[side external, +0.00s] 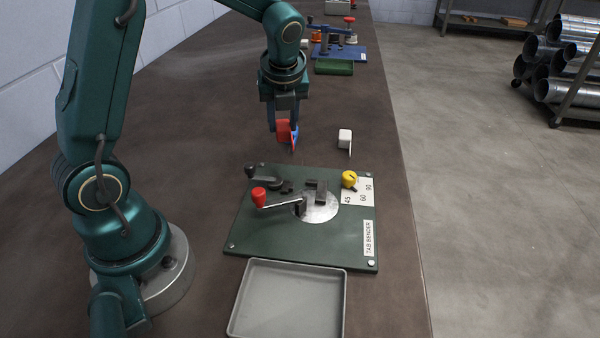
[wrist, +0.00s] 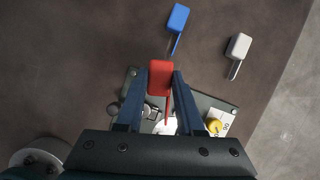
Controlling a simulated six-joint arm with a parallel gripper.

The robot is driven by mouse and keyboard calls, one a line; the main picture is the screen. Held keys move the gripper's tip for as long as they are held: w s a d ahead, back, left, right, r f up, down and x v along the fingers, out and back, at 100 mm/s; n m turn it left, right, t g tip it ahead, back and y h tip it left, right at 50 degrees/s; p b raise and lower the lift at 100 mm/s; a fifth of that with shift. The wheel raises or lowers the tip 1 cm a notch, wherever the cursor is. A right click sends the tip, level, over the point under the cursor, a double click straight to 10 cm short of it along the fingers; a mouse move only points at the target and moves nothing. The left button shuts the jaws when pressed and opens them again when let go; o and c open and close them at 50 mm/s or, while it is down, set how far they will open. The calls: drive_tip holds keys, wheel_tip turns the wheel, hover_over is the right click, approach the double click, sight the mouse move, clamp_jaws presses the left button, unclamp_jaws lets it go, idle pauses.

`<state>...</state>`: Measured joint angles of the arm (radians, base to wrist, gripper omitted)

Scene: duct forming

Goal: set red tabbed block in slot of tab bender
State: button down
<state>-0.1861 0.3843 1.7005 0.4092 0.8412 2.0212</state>
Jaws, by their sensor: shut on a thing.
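My gripper (side external: 284,127) is shut on the red tabbed block (side external: 282,130), held above the bench beyond the tab bender. In the wrist view the red block (wrist: 159,78) sits between both fingers, its thin tab pointing down the picture. The tab bender (side external: 255,228) is a dark green plate with a round metal disc (side external: 322,212), dark clamp blocks, a red-knobbed lever (side external: 259,195), a black-knobbed lever (side external: 251,171) and a yellow knob (side external: 349,179) beside an angle scale. In the wrist view my gripper and the red block hide part of the bender. I cannot make out the slot clearly.
A blue tabbed block (wrist: 178,17) and a white tabbed block (side external: 345,136) stand on the bench (side external: 190,120). An empty grey tray (side external: 290,300) lies at the bender's near edge. A green tray (side external: 334,68) and a blue fixture (side external: 350,52) are farther back.

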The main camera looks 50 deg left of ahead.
drive_tip(key=s+d+m+t, duration=0.1)
drive_tip(key=s+d+m, duration=0.2)
drive_tip(key=d, duration=0.8)
drive_tip(key=shift+h, duration=0.4)
drive_tip(key=shift+w+a+f, duration=0.15)
drive_tip(key=shift+f, duration=1.45)
drive_tip(key=shift+w+a+f, duration=0.1)
drive_tip(key=shift+f, duration=1.5)
drive_tip(key=shift+c, duration=2.3)
unclamp_jaws()
